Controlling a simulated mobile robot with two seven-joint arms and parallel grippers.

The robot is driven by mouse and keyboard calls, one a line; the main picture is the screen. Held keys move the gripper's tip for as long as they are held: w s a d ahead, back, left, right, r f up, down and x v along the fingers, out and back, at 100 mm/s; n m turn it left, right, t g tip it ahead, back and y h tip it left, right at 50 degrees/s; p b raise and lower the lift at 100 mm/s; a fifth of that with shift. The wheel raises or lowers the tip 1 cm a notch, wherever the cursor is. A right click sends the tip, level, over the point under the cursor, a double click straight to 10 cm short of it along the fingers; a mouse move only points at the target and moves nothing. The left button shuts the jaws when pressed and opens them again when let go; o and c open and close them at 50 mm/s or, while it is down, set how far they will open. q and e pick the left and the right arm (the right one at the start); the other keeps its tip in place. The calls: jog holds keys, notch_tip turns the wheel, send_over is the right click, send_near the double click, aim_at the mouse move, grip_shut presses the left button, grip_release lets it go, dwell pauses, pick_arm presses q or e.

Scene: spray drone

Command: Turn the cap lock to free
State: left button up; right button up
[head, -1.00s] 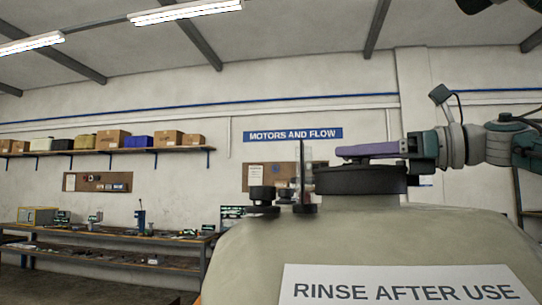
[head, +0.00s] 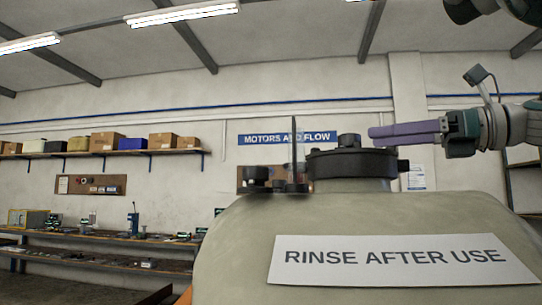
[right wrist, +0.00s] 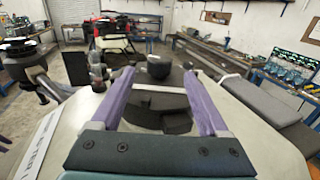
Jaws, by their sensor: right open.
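The black round cap (head: 352,164) sits on the neck of the beige tank (head: 400,215), with a dark knob (head: 349,140) on its top. A small dark tab (head: 403,165) sticks out from its right side; I cannot tell for sure whether this is the cap lock. My right gripper (head: 372,134) is open and empty, its purple fingers just right of the knob, near cap-top height. My left gripper is out of view.
A label reading RINSE AFTER USE (head: 400,260) is on the tank. Dark fittings and a thin upright post (head: 293,150) stand left of the cap. A workbench (head: 110,240) and a shelf with boxes (head: 105,141) are far behind. The air above the cap is clear.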

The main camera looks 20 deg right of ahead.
jog(key=b+v, duration=0.1)
jog(key=v, duration=0.2)
jog(key=shift+s+d, duration=0.2)
jog(key=shift+r, duration=0.1)
